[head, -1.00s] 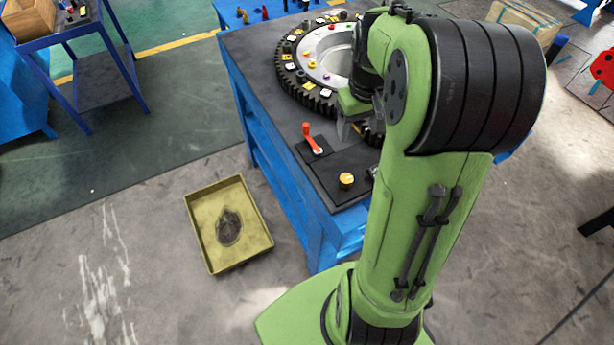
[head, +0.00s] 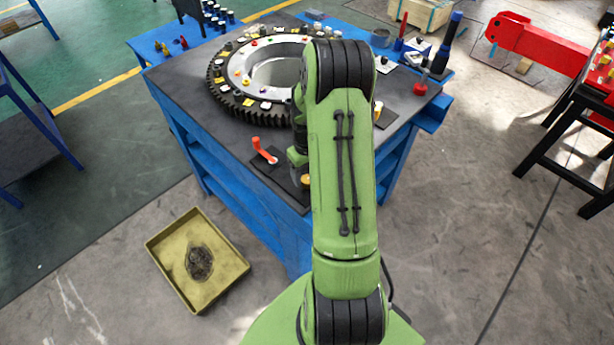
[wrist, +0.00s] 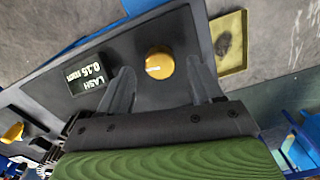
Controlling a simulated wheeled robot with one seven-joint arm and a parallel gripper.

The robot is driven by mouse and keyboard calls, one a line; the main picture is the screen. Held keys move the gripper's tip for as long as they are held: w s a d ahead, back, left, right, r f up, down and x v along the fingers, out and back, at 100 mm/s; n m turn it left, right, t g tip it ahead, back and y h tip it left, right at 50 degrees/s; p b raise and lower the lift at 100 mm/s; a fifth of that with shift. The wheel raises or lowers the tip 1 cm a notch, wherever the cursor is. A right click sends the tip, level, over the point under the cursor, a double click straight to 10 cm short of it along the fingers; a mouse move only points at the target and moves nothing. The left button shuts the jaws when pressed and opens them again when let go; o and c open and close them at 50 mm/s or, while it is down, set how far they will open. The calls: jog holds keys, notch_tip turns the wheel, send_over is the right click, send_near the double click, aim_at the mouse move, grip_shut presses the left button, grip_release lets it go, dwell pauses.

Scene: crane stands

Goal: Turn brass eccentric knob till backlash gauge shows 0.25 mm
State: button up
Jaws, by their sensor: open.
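The brass knob (wrist: 159,65) has a pale mark line on its face and stands on a dark panel in the wrist view. In the head view the knob (head: 306,181) is partly behind my arm. My gripper (wrist: 161,68) is open, one finger on each side of the knob; I cannot tell whether either finger touches it. The backlash gauge (wrist: 88,77) is a small dark display left of the knob, reading LASH 0.15 with smaller blurred text below. In the head view my arm hides the gauge and most of the gripper.
A yellow handle (wrist: 13,132) is at the wrist view's left. A yellow tray (head: 170,280) sits on the floor.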

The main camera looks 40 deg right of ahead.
notch_tip(320, 180, down, 2)
jog(key=c, duration=1.1)
jog(key=shift+o, duration=0.2)
jog(key=shift+m, duration=0.3)
jog(key=m+b, duration=0.1)
jog(key=m, duration=0.2)
jog(key=shift+b, duration=0.35)
jog(key=shift+m+b, duration=0.55)
jog(key=shift+m, duration=1.55)
jog(key=shift+r, duration=0.1)
